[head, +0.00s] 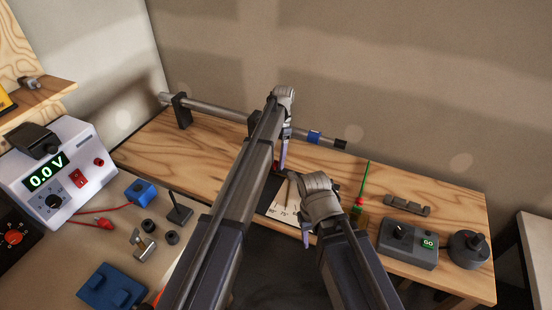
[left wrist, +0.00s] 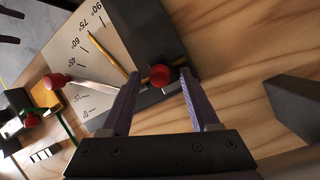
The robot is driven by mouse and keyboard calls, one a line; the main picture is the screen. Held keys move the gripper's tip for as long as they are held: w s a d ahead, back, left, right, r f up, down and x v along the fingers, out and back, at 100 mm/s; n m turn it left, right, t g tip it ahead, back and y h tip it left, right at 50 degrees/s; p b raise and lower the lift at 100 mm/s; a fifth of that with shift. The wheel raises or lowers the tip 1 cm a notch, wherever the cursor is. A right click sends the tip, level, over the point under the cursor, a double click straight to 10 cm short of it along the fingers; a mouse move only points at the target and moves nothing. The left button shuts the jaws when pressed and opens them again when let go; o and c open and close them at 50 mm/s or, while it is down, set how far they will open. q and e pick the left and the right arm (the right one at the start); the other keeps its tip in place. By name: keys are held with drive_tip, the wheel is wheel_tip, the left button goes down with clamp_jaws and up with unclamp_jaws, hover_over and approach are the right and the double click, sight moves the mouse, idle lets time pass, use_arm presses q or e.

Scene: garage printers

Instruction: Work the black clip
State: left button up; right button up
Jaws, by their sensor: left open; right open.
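I cannot tell for certain which part is the black clip. My left gripper (head: 283,152) is open over the bench. In the left wrist view its fingertips (left wrist: 161,74) stand on either side of a red knob (left wrist: 160,76) on a black plate (left wrist: 150,40); contact is unclear. Beside the plate is a pale angle scale (left wrist: 75,55) with a thin yellow pointer (left wrist: 104,53) and a pale lever with a red ball end (left wrist: 53,81). My right gripper (head: 306,236) is open near the bench's front edge, partly hidden by its own wrist.
A rod (head: 230,112) on black supports runs along the back of the bench. A green upright stick (head: 364,184), a GO control box (head: 407,243) and a round black knob (head: 468,249) stand on the right. A power supply (head: 60,170) reading 0.0 V and a red clip (head: 105,223) are left.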

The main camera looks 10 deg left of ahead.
use_arm(q)
drive_tip(key=shift+r, duration=0.15)
drive_tip(key=p+v, duration=0.7)
drive_tip(key=shift+r, duration=0.3)
drive_tip(key=shift+w+a+f, duration=0.1)
drive_tip(key=shift+w+f, duration=0.05)
